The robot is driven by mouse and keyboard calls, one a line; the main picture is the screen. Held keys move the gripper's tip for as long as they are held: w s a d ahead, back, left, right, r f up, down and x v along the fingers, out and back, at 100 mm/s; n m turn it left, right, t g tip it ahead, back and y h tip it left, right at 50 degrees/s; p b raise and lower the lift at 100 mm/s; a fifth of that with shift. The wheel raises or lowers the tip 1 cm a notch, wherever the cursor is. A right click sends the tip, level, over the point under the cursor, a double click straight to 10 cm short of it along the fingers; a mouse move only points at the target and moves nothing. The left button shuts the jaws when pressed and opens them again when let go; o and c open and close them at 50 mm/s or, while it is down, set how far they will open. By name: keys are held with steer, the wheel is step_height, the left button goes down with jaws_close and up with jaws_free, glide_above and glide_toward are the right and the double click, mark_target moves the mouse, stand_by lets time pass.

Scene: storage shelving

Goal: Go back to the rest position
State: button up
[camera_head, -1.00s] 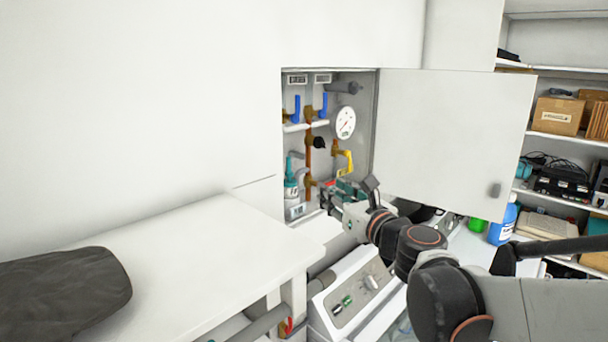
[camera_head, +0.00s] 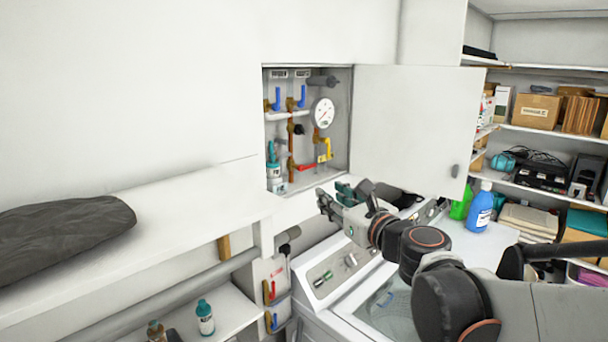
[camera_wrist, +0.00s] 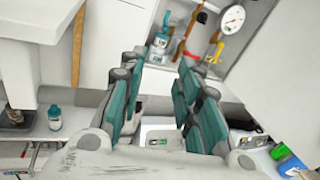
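My gripper (camera_head: 335,198) is in front of and below the open wall cabinet (camera_head: 346,120), above the white washing machine (camera_head: 330,270). In the wrist view its teal-padded fingers (camera_wrist: 160,98) stand apart with nothing between them. The cabinet's door (camera_head: 410,125) is swung open to the right. Inside are pipes, blue-handled valves (camera_head: 301,97), a yellow handle (camera_head: 325,150), a red handle (camera_head: 306,167) and a round gauge (camera_head: 323,112). A teal-capped bottle (camera_head: 273,168) stands in the cabinet's lower left. My gripper is apart from all of these.
A white counter (camera_head: 190,215) with a dark grey cloth-like item (camera_head: 65,235) extends left. Shelves (camera_head: 550,130) with boxes stand at the right. A blue bottle (camera_head: 480,210) and a green container (camera_head: 461,205) stand right of my arm. A small bottle (camera_head: 205,318) stands below the counter.

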steer(key=s+d+f+n+g+h+b, duration=0.1)
steer(key=s+f+n+g+b, duration=0.1)
steer(key=s+f+n+b, duration=0.55)
steer(key=s+d+f+n+g+b, duration=0.15)
steer(key=f+n+b, duration=0.3)
steer(key=f, duration=0.65)
steer(key=s+f+n+g+h+b, duration=0.1)
steer(key=s+f+n+g+b, duration=0.1)
steer(key=s+f+n+b, duration=0.55)
steer(key=s+d+f+n+g+h+b, duration=0.1)
steer(key=s+d+f+n+h+b, duration=0.2)
steer(key=f, duration=0.8)
steer(key=s+d+f+n+g+h+b, duration=0.2)
steer(key=s+d+f+n+b, duration=0.4)
steer(key=f, duration=0.5)
steer(key=s+d+h+b, duration=0.1)
steer(key=d+b, duration=0.1)
steer(key=shift+s+b, duration=0.2)
steer(key=shift+b, duration=0.1)
steer(key=shift+f+n, duration=0.1)
steer(key=shift+n, duration=0.15)
